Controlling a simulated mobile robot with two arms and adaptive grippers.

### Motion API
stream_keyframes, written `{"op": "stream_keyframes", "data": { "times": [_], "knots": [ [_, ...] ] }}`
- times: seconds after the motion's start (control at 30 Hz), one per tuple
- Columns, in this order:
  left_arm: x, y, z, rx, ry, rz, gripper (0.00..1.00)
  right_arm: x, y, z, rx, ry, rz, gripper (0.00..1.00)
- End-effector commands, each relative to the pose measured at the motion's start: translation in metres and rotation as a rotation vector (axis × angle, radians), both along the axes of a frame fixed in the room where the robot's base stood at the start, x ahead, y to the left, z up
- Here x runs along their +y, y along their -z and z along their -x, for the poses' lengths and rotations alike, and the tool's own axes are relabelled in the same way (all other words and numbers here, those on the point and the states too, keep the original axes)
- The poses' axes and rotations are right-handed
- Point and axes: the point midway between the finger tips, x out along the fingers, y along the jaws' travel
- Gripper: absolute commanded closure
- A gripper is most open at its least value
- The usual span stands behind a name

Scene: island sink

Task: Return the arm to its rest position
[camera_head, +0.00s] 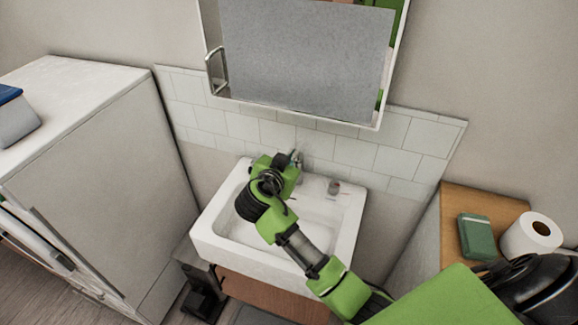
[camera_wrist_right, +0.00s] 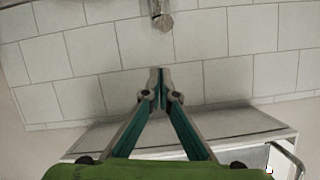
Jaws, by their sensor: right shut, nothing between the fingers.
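My right arm reaches in from the lower right of the head view, over the white sink (camera_head: 347,232). Its green wrist is above the basin, close to the faucet (camera_head: 297,158); the fingers cannot be made out there. In the right wrist view my right gripper (camera_wrist_right: 160,92) is shut, with its fingertips together and nothing between them. The tiled wall (camera_wrist_right: 215,55) lies beyond the fingers, and the end of the faucet (camera_wrist_right: 161,16) shows above the tips, apart from them. My left gripper is not in view.
A mirror cabinet (camera_head: 305,55) hangs above the sink. A tall white cabinet (camera_head: 105,175) stands at left. At right, a wooden top (camera_head: 465,203) holds a green box (camera_head: 475,237) and a paper roll (camera_head: 531,235), close to my arm. A small item (camera_head: 334,187) sits on the sink's back rim.

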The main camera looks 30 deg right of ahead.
Motion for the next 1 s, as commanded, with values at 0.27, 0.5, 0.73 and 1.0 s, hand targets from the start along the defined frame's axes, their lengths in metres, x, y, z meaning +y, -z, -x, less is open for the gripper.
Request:
{"op": "stream_keyframes", "data": {
  "times": [0.27, 0.5, 0.73, 1.0],
  "knots": [
    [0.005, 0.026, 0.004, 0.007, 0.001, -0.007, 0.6, 0.038, -0.014, 0.036, -0.002, -0.005, -0.006, 1.0],
    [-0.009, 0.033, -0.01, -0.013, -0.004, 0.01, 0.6, 0.057, -0.028, 0.056, -0.002, -0.003, -0.002, 1.0],
    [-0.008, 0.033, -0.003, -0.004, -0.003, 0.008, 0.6, 0.06, -0.031, 0.06, 0.002, -0.003, 0.0, 1.0],
    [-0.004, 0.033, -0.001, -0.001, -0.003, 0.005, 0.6, 0.052, 0.062, 0.117, 0.325, -0.171, -0.037, 1.0]
  ]
}}
